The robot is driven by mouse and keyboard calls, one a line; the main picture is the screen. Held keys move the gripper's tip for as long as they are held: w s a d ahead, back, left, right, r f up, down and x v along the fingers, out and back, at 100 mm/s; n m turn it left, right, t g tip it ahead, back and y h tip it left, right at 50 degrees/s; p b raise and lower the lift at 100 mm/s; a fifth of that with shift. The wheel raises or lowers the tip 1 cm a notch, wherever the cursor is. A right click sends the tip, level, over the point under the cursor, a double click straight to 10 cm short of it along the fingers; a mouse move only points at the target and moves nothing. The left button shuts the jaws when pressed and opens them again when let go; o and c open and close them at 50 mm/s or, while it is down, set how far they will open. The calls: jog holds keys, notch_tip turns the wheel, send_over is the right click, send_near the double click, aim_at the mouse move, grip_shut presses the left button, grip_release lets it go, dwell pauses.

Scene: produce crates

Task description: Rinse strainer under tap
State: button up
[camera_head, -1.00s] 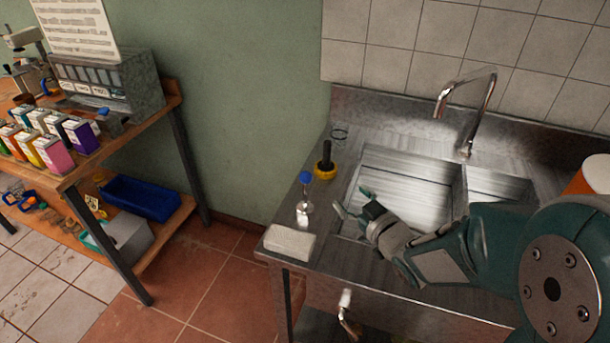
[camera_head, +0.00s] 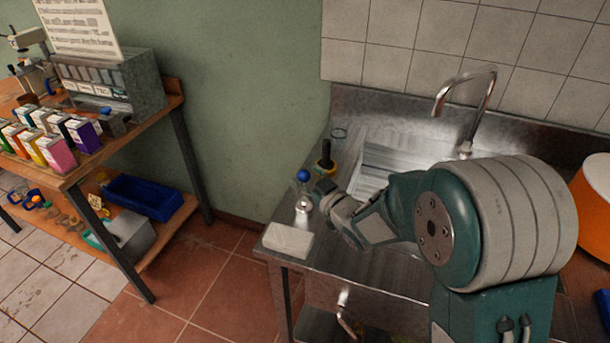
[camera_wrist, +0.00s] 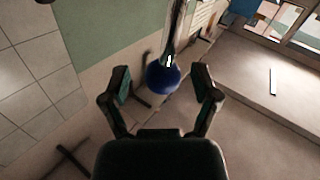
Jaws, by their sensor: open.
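A small item with a blue round knob and a shiny metal lower part (camera_head: 303,205), possibly the strainer, stands upright on the counter left of the sink basin (camera_head: 385,165). In the wrist view its blue knob (camera_wrist: 163,79) shows between and slightly beyond my fingertips, with the metal part above it in the picture. My gripper (camera_head: 320,190) is open and empty, close to the item's right side; contact cannot be made out. The curved metal tap (camera_head: 483,100) stands behind the basin. My arm hides much of the basin.
A yellow item with a black handle (camera_head: 326,158) stands just behind my gripper, with a small glass (camera_head: 339,133) further back. A pale block (camera_head: 288,239) lies at the counter's front left corner. An orange container (camera_head: 592,205) is at right. A shelf bench (camera_head: 150,235) stands left.

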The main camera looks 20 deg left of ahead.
jog(key=shift+w+a, duration=0.1)
jog(key=shift+a, duration=0.3)
jog(key=shift+d, duration=0.1)
grip_shut()
jog(key=shift+s, duration=0.6)
grip_release()
jog(key=shift+f, duration=0.1)
jog(key=shift+s, duration=0.1)
jog(key=v, duration=1.1)
jog(key=shift+s+d, duration=0.25)
jog(key=shift+d, duration=0.05)
